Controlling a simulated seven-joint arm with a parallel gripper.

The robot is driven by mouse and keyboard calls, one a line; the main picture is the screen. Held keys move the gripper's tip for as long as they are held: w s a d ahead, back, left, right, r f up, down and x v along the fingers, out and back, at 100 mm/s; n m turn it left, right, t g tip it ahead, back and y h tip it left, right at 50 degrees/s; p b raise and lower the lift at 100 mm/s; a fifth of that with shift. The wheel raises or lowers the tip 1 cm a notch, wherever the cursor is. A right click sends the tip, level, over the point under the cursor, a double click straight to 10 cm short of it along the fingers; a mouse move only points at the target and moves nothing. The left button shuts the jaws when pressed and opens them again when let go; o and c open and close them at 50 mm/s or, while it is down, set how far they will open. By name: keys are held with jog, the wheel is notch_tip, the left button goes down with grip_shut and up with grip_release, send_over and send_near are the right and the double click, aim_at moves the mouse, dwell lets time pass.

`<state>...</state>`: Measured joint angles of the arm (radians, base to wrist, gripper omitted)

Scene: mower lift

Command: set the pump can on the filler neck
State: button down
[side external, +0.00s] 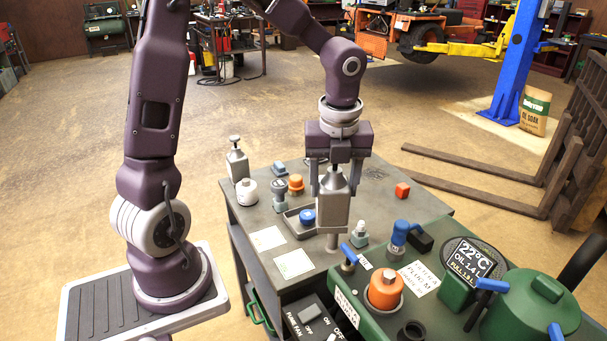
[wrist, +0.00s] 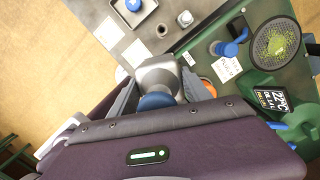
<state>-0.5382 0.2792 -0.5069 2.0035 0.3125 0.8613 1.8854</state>
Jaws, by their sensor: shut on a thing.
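My gripper (side external: 335,177) is shut on the pump can (side external: 335,207), a grey metal can with a tapered top, held upright between the two fingers. A narrower grey cylinder (side external: 333,241) shows directly below the can; I cannot tell whether it is part of the can or stands on the bench. In the wrist view the pump can (wrist: 160,76) sits between the fingers, partly hidden by the gripper body. A dark open neck (side external: 412,331) stands on the green mower deck at the bottom edge, possibly the filler neck; it is apart from the can.
The green deck holds an orange cap (side external: 384,290), blue-handled parts and a green tank (side external: 530,310). The bench's back right is fairly clear.

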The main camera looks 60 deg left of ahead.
jog(key=w+d+f+m+h, duration=0.15)
jog(key=d+m, duration=0.45)
jog(key=d, duration=0.6)
jog(key=w+d+f+m, duration=0.1)
jog(key=w+d+m, duration=0.1)
jog(key=d+m, duration=0.75)
jog(key=shift+s+d+f+n+t, duration=0.15)
jog(key=shift+d+f+n, duration=0.3)
jog(key=shift+f, duration=0.4)
jog(key=shift+w+d+f+n+t, duration=0.1)
jog(key=shift+d+f+n, duration=0.35)
jog(key=shift+f, duration=0.35)
jog(key=shift+s+d+f+n+t, duration=0.15)
jog(key=shift+d+f+n, duration=0.15)
jog(key=shift+f+n, duration=0.4)
jog(key=shift+f, duration=0.35)
jog(key=shift+f, duration=0.75)
jog(key=shift+c, duration=2)
grip_release()
jog(key=shift+f, duration=0.1)
notch_tip(320, 180, up, 8)
